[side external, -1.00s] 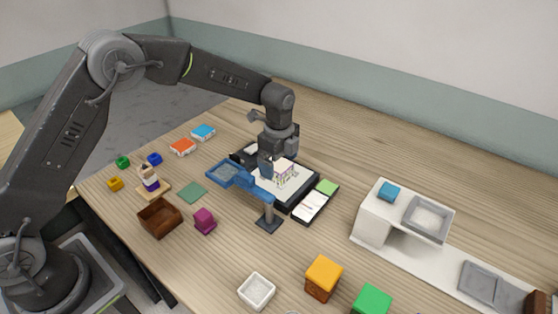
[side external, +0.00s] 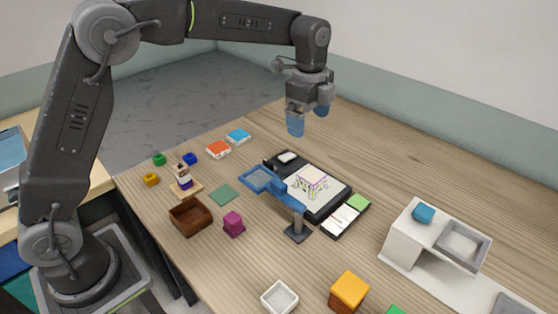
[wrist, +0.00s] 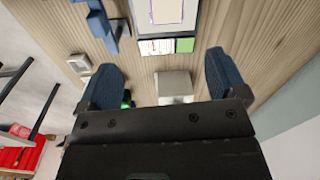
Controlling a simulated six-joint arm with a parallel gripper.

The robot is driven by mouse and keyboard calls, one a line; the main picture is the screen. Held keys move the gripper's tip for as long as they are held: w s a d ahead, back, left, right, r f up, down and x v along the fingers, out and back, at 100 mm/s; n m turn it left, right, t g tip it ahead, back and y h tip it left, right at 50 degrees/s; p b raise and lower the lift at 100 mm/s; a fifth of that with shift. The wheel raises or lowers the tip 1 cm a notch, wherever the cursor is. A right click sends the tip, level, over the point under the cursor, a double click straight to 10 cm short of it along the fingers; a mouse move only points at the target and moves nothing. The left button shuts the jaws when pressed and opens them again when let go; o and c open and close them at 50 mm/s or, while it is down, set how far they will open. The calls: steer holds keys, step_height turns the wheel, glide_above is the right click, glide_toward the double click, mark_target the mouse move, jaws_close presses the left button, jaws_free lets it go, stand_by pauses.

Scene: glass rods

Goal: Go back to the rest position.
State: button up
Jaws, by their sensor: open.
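My gripper (side external: 308,116) is open and empty, with blue fingertips. In the side view it hangs in the air above the far part of the wooden table, behind the black tray, touching nothing. In the wrist view the two blue fingers (wrist: 163,75) stand wide apart with nothing held between them. The black tray (side external: 327,212) lies on the table and bears a white sheet with a small purple and green line drawing (side external: 311,182). No glass rods can be made out.
A blue stand (side external: 284,192) overhangs the tray's near side. A white shelf (side external: 400,245) with a blue cube (side external: 424,213) stands at right. A brown box (side external: 190,216), magenta block (side external: 234,224), white bowl (side external: 279,298) and orange block (side external: 349,291) stand nearer. The far right table is clear.

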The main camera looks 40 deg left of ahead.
steer(key=s+a+r+n+t, duration=0.1)
steer(key=s+a+r+n, duration=0.1)
steer(key=s+r+n, duration=0.35)
steer(key=s+a+r+n+t, duration=0.2)
steer(key=s+n, duration=0.1)
steer(key=s, duration=0.6)
steer(key=s+a+f+n+t, duration=0.1)
steer(key=s+f+n, duration=0.1)
steer(key=s+n, duration=0.2)
steer(key=s+a+f+n+t, duration=0.1)
steer(key=s+n, duration=0.3)
steer(key=s, duration=0.6)
steer(key=shift+s+f, duration=0.4)
steer(key=shift+f, duration=0.35)
